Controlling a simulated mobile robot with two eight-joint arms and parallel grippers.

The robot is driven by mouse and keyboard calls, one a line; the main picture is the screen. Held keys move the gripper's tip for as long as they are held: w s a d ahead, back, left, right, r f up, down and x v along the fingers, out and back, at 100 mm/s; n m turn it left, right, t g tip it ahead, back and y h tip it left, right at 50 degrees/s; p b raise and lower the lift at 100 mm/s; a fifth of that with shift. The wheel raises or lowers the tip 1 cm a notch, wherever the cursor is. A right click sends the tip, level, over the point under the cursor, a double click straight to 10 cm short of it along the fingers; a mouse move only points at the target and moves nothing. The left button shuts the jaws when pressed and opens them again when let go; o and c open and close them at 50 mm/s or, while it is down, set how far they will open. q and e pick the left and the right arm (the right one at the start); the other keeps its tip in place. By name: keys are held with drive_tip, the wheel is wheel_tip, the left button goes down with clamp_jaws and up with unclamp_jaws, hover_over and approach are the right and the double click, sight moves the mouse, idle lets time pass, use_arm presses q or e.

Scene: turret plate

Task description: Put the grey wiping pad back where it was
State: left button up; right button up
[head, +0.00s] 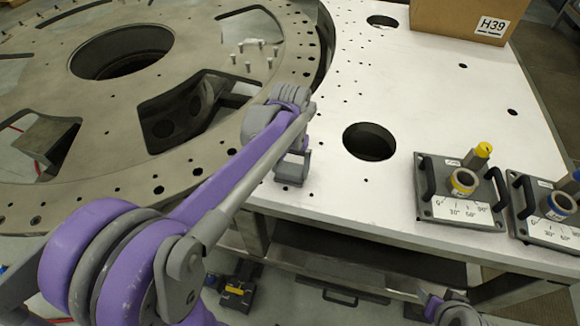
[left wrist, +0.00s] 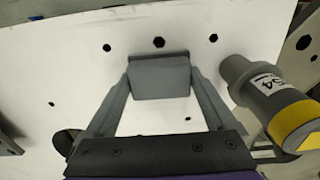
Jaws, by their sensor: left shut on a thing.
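My left gripper (head: 292,166) is over the front left part of the white plate (head: 300,195), near its edge with the round turret ring. In the left wrist view its two fingers (left wrist: 160,88) are closed on the sides of the grey wiping pad (left wrist: 160,78), a plain grey block. White plate shows around the pad; I cannot tell whether the pad touches it. In the head view the pad is hard to tell from the grey gripper.
A grey cylinder with a yellow band (left wrist: 270,98) lies close right of the left gripper in the wrist view. The plate has a large round hole (head: 369,141), two dial fixtures (head: 440,205) (head: 545,232) at right and a cardboard box (head: 455,18) at the back. The middle is clear.

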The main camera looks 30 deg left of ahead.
sight(290, 168)
use_arm(q)
drive_tip(key=o, duration=1)
drive_tip(key=shift+f, duration=0.15)
wheel_tip(290, 168, up, 12)
drive_tip(key=s+d+f+m+t, duration=0.1)
drive_tip(key=s+d+f+t, duration=0.2)
drive_tip(key=s+f, duration=0.3)
drive_tip(key=s+d+f+m+t, duration=0.1)
drive_tip(key=s+d+f+t, duration=0.1)
drive_tip(key=s+f, duration=0.5)
drive_tip(key=shift+s+d+f+m+t+p, duration=0.3)
drive_tip(key=shift+d+m+t, duration=0.1)
drive_tip(key=shift+d, duration=0.5)
